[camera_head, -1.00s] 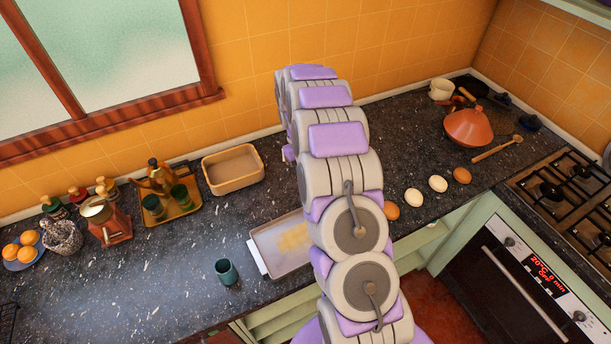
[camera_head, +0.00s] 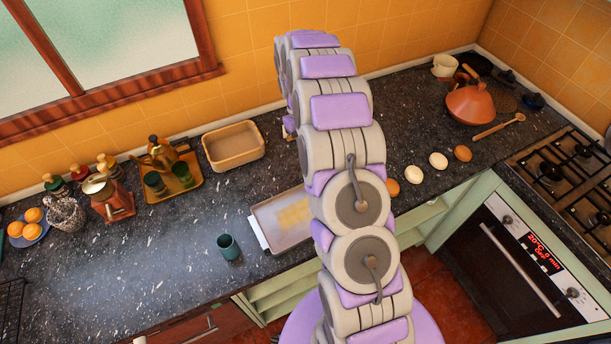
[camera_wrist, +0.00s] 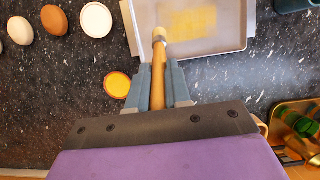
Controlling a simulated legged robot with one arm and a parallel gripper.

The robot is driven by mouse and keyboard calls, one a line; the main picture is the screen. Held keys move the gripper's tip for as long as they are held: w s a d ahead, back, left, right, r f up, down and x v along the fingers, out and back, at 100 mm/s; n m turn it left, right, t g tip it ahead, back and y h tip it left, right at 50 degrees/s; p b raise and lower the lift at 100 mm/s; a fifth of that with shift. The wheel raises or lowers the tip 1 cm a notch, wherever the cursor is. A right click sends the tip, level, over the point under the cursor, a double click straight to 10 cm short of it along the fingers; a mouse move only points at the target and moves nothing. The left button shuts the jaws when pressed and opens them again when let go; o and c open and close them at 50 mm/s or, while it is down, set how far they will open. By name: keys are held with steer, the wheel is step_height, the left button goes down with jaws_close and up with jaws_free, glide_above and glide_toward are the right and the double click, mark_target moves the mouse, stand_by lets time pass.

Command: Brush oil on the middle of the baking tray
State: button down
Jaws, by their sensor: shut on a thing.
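The baking tray (camera_head: 262,222) is a shallow grey rectangle on the dark counter, partly hidden behind my arm in the head view. A yellow oil patch (camera_head: 294,214) lies on its floor. The wrist view shows the tray's rim (camera_wrist: 214,50) and the yellow patch (camera_wrist: 192,22) at the top. My gripper (camera_wrist: 161,72) is shut on the wooden handle of a brush (camera_wrist: 158,88). The brush's far end reaches over the tray's near left part, beside the patch; whether it touches the tray I cannot tell. A small round bowl of yellow oil (camera_wrist: 117,85) is left of the gripper. The head view hides the gripper behind my arm.
Eggs (camera_head: 438,160) lie right of my arm. A dark green cup (camera_head: 229,247) stands left of the tray, a tan baking dish (camera_head: 233,145) behind it. A tray with a teapot and glasses (camera_head: 170,177) is farther left. The front left counter is mostly clear.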

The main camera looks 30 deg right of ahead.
steer(key=s+a+r+b, duration=0.1)
steer(key=s+a+b, duration=0.2)
steer(key=a+b, duration=0.4)
steer(key=s+a+r+b, duration=0.2)
steer(key=s+a+b, duration=0.1)
steer(key=a+b, duration=0.35)
steer(key=f, duration=0.1)
steer(key=f+b, duration=0.1)
steer(key=f, duration=0.1)
steer(key=a+f+b, duration=0.1)
steer(key=f, duration=0.1)
steer(key=shift+s, duration=0.2)
steer(key=shift+r, duration=0.1)
